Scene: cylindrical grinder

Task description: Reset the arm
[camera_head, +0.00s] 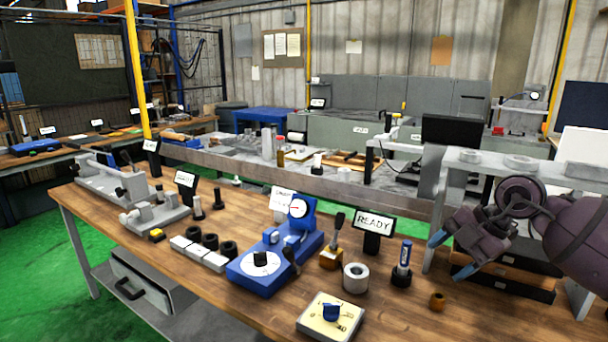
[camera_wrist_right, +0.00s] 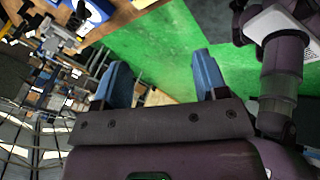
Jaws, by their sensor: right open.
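My right gripper (camera_head: 452,254) is at the right of the head view, above the right part of the wooden bench (camera_head: 400,312). Its two blue fingertips are apart with nothing between them. In the right wrist view the two blue fingers (camera_wrist_right: 163,82) are also spread, with green floor (camera_wrist_right: 150,40) behind them. My right arm (camera_head: 580,240) comes in from the right edge. My left gripper is in neither view.
A grey shelf (camera_head: 440,205) stands close to the right gripper, with dark flat boxes (camera_head: 510,278) under it. Near it on the bench are a blue-handled tool (camera_head: 403,262), a grey ring (camera_head: 356,278), a brass piece (camera_head: 437,301), a READY sign (camera_head: 374,224) and a dial plate (camera_head: 330,318).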

